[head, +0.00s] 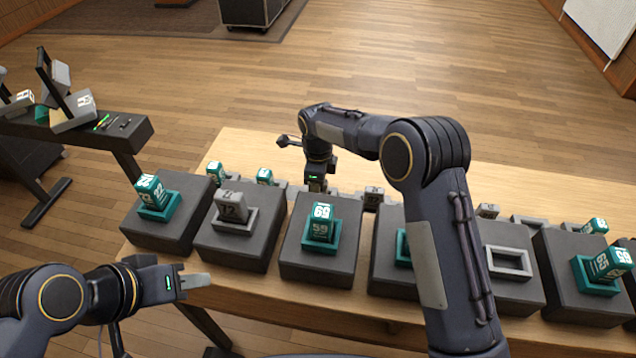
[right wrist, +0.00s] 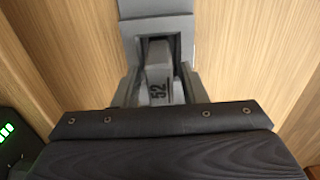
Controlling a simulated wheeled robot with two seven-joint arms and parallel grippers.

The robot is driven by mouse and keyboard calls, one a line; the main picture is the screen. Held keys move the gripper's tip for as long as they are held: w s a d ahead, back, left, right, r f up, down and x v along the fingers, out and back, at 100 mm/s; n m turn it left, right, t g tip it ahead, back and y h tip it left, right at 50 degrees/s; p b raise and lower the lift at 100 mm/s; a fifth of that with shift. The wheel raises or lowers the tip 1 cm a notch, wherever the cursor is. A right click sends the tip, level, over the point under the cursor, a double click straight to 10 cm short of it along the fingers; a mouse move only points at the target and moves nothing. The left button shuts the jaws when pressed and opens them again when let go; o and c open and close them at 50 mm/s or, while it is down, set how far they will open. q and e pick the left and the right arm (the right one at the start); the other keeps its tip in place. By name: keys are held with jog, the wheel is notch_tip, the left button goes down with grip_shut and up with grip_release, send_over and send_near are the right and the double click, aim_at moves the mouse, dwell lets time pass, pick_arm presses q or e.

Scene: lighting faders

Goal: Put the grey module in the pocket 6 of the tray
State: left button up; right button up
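Other grey modules show: one marked 12 (head: 231,207), one farther back (head: 373,198). An empty grey pocket (head: 509,263) is at the right. My left gripper (head: 197,281) is empty at the front left; its finger gap is not visible.
Teal modules sit on dark blocks: left (head: 152,190), middle (head: 321,222) and right (head: 605,263). Smaller teal modules (head: 215,172) stand in the back row. My right arm covers part of the middle right. The wooden table (head: 250,150) is bare behind the back row.

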jog(key=shift+o, duration=0.2)
jog(key=shift+r, duration=0.4)
notch_tip(320, 180, up, 12)
jog(key=shift+f, duration=0.2)
